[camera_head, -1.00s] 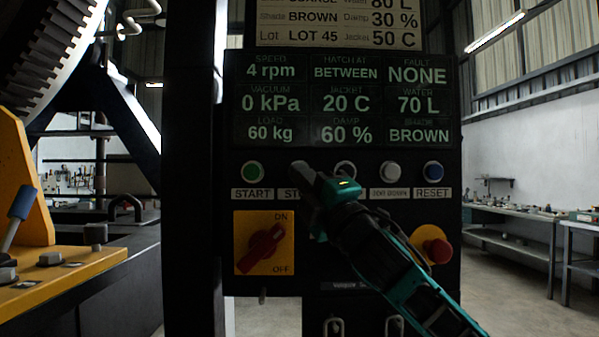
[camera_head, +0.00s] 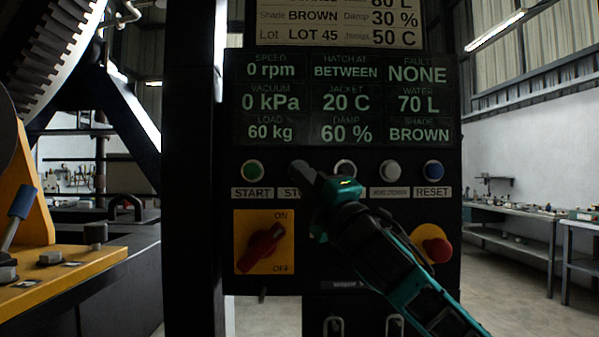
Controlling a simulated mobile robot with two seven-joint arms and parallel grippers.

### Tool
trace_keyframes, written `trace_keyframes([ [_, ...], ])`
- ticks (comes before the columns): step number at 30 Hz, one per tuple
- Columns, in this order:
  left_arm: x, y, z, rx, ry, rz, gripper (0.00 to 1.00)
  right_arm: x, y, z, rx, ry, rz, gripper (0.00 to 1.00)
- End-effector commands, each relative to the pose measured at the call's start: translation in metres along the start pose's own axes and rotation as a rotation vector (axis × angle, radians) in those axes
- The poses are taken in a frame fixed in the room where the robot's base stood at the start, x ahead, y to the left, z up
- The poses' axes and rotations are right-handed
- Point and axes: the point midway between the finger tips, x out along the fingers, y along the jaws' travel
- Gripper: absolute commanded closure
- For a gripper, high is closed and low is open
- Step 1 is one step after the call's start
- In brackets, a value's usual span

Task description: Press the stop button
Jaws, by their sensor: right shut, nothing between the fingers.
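The control panel (camera_head: 340,222) stands in front of me with a row of buttons. The display (camera_head: 345,100) reads 0 rpm, hatch "BETWEEN", fault "NONE". My left gripper is not in view.
The green start button (camera_head: 252,170) is left of my gripper; a white button (camera_head: 390,170) and the blue reset button (camera_head: 433,170) are to the right. Below are a red rotary switch (camera_head: 262,246) and a red emergency knob (camera_head: 437,250). A large gear (camera_head: 55,50) stands at left.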

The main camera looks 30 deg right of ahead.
Motion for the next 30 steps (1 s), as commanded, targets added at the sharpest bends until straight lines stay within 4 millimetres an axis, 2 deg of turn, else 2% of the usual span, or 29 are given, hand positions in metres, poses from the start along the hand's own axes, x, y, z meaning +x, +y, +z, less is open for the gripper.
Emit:
trace_keyframes([
  [13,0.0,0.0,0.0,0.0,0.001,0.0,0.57,-0.005,0.004,-0.004,0.0,0.001,0.0,1.0],
  [30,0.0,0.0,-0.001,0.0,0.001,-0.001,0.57,-0.037,0.027,-0.027,0.0,0.0,0.0,1.0],
])
